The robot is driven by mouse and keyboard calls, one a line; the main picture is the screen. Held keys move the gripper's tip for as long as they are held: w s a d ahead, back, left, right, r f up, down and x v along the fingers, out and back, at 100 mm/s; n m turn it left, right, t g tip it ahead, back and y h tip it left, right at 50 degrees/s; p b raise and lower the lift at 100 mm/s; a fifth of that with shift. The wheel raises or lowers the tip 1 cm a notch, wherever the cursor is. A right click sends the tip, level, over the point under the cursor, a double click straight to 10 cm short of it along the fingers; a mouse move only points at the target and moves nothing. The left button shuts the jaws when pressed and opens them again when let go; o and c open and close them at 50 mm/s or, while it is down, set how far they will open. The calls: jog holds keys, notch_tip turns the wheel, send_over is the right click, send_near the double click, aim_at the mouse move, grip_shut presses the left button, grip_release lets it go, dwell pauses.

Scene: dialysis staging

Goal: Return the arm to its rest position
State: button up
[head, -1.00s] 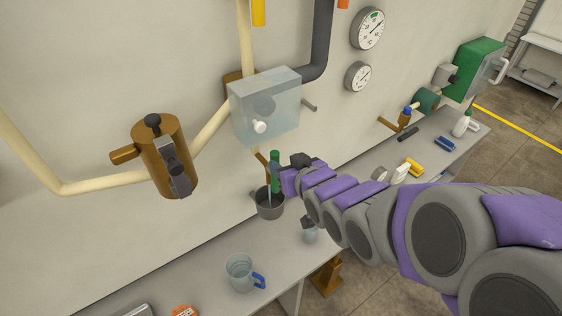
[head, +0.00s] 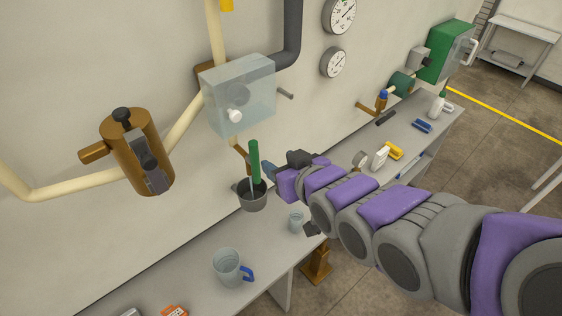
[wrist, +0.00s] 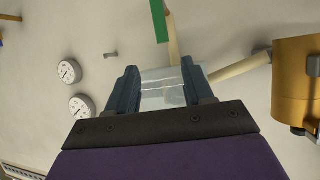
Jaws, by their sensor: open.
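My gripper (head: 268,169) is open and empty at the end of my purple and grey arm, above the bench at the wall. In the wrist view its two dark blue fingers (wrist: 160,78) stand apart, with the clear wall box seen between and beyond them. A green-handled tool (head: 254,160) stands upright in a dark grey pot (head: 252,197) on the bench, just left of my gripper. My gripper's fingertips are partly hard to make out in the head view.
The clear wall box (head: 238,95) and a brown canister (head: 137,150) project from the wall. A clear jug (head: 227,267) with a blue handle and a small clear cup (head: 296,221) stand on the bench (head: 190,270). Bottles stand farther right. Open floor lies at right.

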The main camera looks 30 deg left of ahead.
jog(key=d+f+m+g+h+b, duration=0.1)
jog(key=d+f+m+h+b, duration=0.65)
jog(key=d+f, duration=1.25)
jog(key=s+d+f+m+g+h+b, duration=0.1)
jog(key=s+d+f+g+b, duration=0.1)
jog(key=s+d+f+b, duration=0.1)
jog(key=s+d+f+m+g+h+b, duration=0.1)
jog(key=s+d+f+g+b, duration=0.2)
jog(key=s+d+b, duration=0.3)
jog(key=s+d+f+m+g+h+b, duration=0.1)
jog(key=s+d+f+b, duration=0.3)
jog(key=s, duration=0.7)
jog(key=shift+d+f+m+g+b, duration=0.35)
jog(key=shift+d+g+b, duration=0.2)
jog(key=shift+g+b, duration=0.35)
jog(key=shift+c, duration=0.7)
jog(key=shift+a, duration=0.1)
jog(key=shift+c, duration=0.2)
